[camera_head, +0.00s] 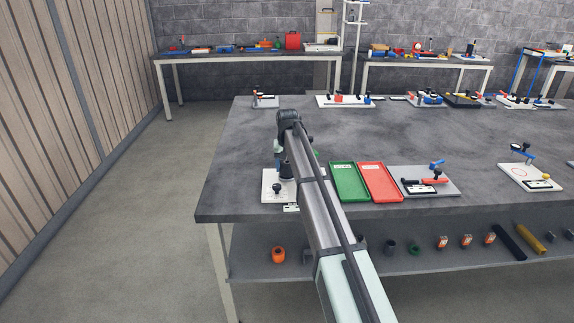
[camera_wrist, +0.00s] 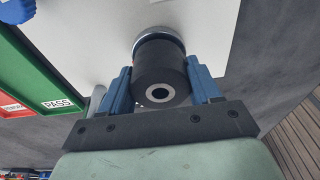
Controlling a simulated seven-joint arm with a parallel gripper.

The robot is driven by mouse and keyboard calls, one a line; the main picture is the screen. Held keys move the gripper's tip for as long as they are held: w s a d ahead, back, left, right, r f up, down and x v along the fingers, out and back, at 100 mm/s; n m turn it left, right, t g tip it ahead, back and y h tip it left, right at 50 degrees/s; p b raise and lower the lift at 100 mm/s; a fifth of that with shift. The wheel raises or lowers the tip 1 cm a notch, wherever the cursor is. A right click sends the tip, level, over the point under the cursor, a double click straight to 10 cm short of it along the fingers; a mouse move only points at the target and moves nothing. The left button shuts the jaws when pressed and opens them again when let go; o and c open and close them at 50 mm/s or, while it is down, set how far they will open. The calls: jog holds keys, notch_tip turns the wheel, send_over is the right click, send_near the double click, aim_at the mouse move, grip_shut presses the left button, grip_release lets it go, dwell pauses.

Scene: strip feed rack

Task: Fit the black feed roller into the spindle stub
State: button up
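The black feed roller (camera_wrist: 158,72) shows end-on in the wrist view, with a pale metal ring around its bore. My gripper (camera_wrist: 159,66) has one blue finger against each side of it and appears shut on it. A silver round rim (camera_wrist: 158,33) shows just beyond the roller's far end, over a white plate (camera_wrist: 95,30). I cannot tell whether this rim is the spindle stub or whether the roller touches it. In the head view a dark cylinder (camera_head: 286,170) is under my wrist above the white plate (camera_head: 270,178); my arm hides part of it.
A green tray (camera_head: 348,183) and a red tray (camera_head: 379,182) lie right of the white plate. A black knob (camera_head: 277,188) stands on the plate's front part. A grey board with tools (camera_head: 445,189) lies farther right. The table's left edge is close by.

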aim_at(287, 165)
jog(key=o, duration=0.5)
jog(key=shift+o, duration=0.2)
notch_tip(287, 165, up, 14)
jog(key=s, duration=0.2)
jog(key=shift+f, duration=0.2)
